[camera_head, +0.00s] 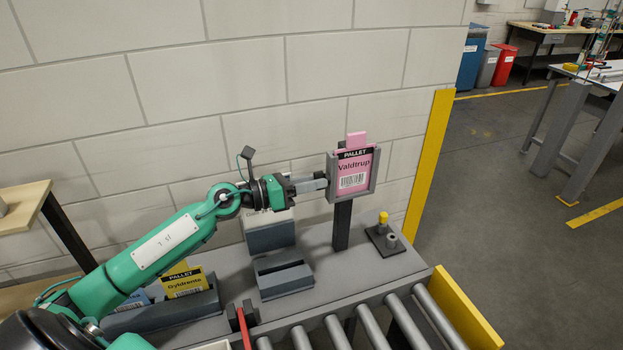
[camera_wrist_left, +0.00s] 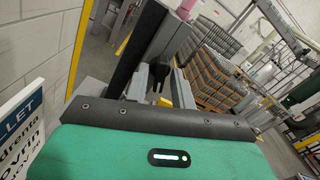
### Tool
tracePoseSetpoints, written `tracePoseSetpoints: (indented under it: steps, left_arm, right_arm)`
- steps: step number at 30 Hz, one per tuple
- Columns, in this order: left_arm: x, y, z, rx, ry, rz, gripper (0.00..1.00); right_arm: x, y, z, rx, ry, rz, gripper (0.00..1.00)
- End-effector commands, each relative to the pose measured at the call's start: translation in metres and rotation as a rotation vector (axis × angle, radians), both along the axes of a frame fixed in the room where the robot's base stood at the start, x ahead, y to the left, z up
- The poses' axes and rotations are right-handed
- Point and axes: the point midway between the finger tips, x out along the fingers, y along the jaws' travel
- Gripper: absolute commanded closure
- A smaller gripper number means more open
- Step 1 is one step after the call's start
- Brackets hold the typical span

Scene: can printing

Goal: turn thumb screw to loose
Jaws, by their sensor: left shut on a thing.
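A grey sign frame (camera_head: 330,178) stands on a dark post (camera_head: 342,225) and holds a pink pallet card (camera_head: 354,172) reading "Valdtrup". My left gripper (camera_head: 321,181) reaches in from the left, with its fingertips at the left edge of the frame. In the left wrist view, the two grey fingers of my left gripper (camera_wrist_left: 161,84) close around a small dark part between them. It looks like the thumb screw (camera_wrist_left: 160,98), but the fingers mostly hide it. In the head view the thumb screw is hidden. My right gripper is in neither view.
A grey bench (camera_head: 335,270) carries an empty slotted holder (camera_head: 285,277), a yellow card (camera_head: 184,281) in a rack and a small base with a yellow-topped peg (camera_head: 383,217). Conveyor rollers (camera_head: 371,325) lie in front. A block wall (camera_head: 250,75) stands close behind.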

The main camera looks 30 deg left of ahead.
Motion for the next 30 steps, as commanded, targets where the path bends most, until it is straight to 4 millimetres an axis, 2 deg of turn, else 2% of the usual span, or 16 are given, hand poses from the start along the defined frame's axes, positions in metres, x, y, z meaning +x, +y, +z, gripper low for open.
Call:
tracePoseSetpoints:
  steps: [14, 15, 25, 30]
  left_arm:
    - [0.0, 0.0, 0.0, -0.009, 0.007, 0.001, 0.97]
    - [0.0, 0.0, 0.0, -0.009, 0.007, 0.001, 0.67]
    - [-0.001, 0.001, -0.001, -0.009, 0.007, 0.001, 0.67]
    - [-0.01, 0.01, -0.004, -0.008, 0.009, 0.002, 0.67]
  right_arm:
    - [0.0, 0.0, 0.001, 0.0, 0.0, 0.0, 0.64]
    - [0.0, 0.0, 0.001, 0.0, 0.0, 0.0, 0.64]
    - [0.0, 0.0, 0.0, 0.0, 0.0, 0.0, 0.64]
    - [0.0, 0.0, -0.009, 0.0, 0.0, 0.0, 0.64]
